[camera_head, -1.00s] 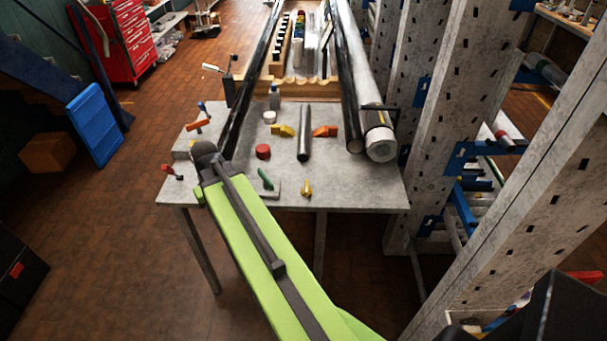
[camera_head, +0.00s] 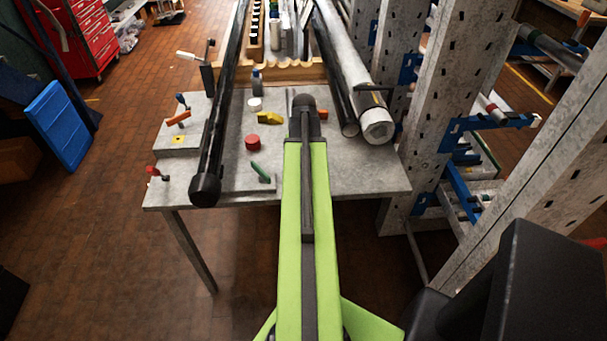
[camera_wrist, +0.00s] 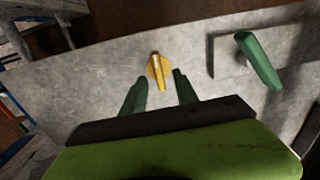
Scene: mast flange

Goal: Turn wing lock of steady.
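A small yellow winged piece (camera_wrist: 157,70) stands on the grey bench top (camera_wrist: 95,72) in the wrist view. It looks like the wing lock, though no label shows. My gripper (camera_wrist: 160,82) is open, its two green fingers apart, one on either side of the line to the yellow piece. The piece lies just beyond the fingertips, and no contact is visible. A green handle (camera_wrist: 260,62) on a raised plate is to the right. In the head view my lime-green arm covers the yellow piece and my gripper; the green handle (camera_head: 261,172) shows left of the arm.
A long black pole (camera_head: 222,120) overhangs the bench's front edge left of my arm. A red knob (camera_head: 252,142), yellow clamp (camera_head: 269,118) and orange part (camera_head: 322,115) are farther back. Grey tubes (camera_head: 376,125) and a perforated rack (camera_head: 455,90) stand to the right.

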